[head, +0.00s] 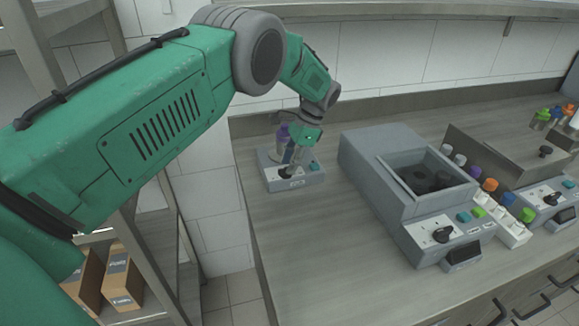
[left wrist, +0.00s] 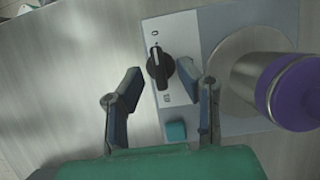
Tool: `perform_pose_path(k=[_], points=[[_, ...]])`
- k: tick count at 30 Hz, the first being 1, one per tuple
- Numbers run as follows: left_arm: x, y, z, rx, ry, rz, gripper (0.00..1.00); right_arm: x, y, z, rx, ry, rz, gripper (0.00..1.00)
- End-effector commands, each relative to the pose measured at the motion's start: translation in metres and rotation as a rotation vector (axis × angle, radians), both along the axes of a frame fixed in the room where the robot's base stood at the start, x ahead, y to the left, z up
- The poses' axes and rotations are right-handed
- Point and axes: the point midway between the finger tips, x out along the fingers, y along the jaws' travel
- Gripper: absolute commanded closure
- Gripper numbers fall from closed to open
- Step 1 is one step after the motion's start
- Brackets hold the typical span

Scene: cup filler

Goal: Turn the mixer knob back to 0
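The mixer (head: 273,182) is a small grey unit at the back left of the counter. Its black knob (left wrist: 160,67) sits on a white panel (left wrist: 178,28) in the left wrist view. The knob's light mark is at its upper end, toward a small 0-like label. A second label, too small to read, lies below the knob. My left gripper (left wrist: 160,75) is open, its fingertips on either side of the knob; I cannot tell whether they touch it. In the head view the gripper (head: 296,154) reaches down over the mixer. My right gripper is not in view.
A purple-lidded cup (left wrist: 290,92) stands on the mixer's round plate, beside my right-hand finger. A teal button (left wrist: 176,131) lies below the knob. A larger grey machine (head: 375,160) and several coloured-lid containers stand to the right. The counter's front left (head: 320,255) is clear.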

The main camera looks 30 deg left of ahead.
Motion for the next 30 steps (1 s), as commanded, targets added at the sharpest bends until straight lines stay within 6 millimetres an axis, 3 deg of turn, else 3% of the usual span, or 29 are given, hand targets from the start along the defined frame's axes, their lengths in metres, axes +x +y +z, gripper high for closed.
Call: perform_pose_path(k=[12, 19, 30], points=[[0.03, -0.024, 0.078, -0.001, -0.004, -0.004, 0.69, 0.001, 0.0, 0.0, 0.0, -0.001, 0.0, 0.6], [0.036, -0.029, 0.094, -0.001, 0.0, -0.002, 0.69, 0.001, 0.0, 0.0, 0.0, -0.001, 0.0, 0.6], [0.037, -0.029, 0.096, -0.001, 0.0, -0.002, 0.69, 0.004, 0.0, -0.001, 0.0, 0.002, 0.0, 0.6]])
